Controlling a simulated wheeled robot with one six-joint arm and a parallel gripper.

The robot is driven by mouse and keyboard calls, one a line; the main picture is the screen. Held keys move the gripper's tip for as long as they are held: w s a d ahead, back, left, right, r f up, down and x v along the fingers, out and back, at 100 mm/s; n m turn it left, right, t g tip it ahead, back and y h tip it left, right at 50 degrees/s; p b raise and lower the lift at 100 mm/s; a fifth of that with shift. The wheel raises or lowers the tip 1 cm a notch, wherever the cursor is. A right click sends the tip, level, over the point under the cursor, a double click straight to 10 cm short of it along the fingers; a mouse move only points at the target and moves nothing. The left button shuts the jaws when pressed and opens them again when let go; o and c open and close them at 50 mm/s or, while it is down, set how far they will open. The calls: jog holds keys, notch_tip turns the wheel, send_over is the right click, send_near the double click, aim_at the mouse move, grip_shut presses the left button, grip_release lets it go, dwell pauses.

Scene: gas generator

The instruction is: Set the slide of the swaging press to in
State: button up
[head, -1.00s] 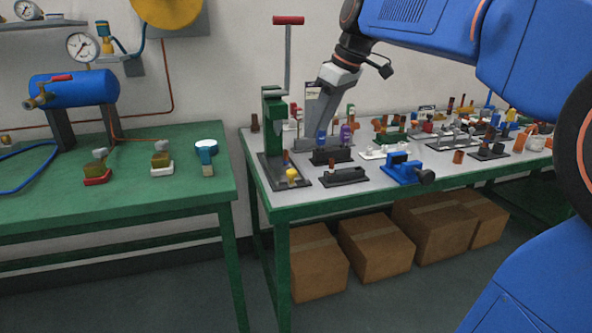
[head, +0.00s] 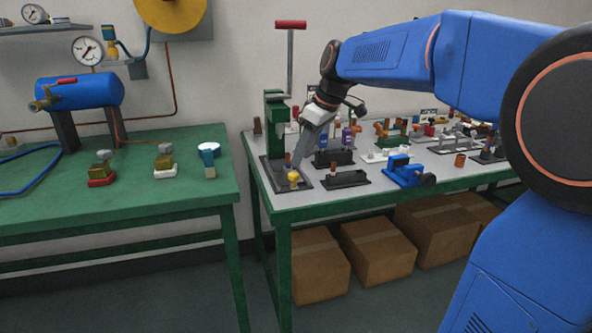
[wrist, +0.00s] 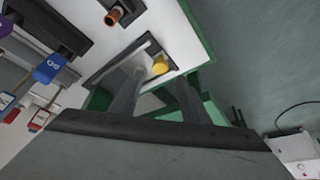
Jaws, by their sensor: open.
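The swaging press is a green upright (head: 276,125) with a red-topped lever (head: 290,24), standing on a dark base plate (head: 272,176) at the left end of the grey-topped bench. A yellow knob (head: 293,178), which looks like the handle of the slide, sits at the front of that plate. It also shows in the wrist view (wrist: 160,66), just beyond the fingertips. My gripper (head: 298,158) points down at the plate, just above and behind the yellow knob. In the wrist view my gripper (wrist: 160,82) has its two fingers apart with nothing between them. The slide's body is partly hidden by the fingers.
A dark block with a brown peg (head: 346,179) lies right of the press, and a blue vise (head: 405,172) farther right. A black stand with blue and purple bottles (head: 334,157) is behind. The left green table (head: 130,200) is separated by a gap.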

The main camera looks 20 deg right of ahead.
aim_at(294, 173)
jog(key=shift+x, duration=3.2)
jog(key=shift+c, duration=0.7)
jog(key=shift+w, duration=0.1)
grip_shut()
